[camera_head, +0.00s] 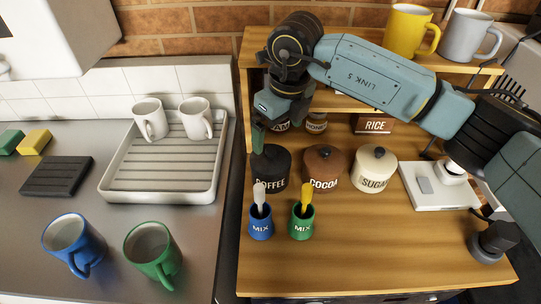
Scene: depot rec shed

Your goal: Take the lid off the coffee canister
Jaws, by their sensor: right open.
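The coffee canister (269,183) is black with white lettering and stands at the left of the wooden counter. Its dark lid (275,157) appears to sit on top; its knob does not show clearly. My right gripper (259,140) reaches over from the right and points down just above the lid's left side. It is open, with nothing visible between its fingers. I cannot tell whether a fingertip touches the lid. My left gripper is out of view.
A brown cocoa canister (322,172) and a cream sugar canister (373,172) stand to the right. Blue (261,226) and green (302,225) mix cups with spoons stand in front. A shelf (345,103) holding jars is behind. The counter's front is clear.

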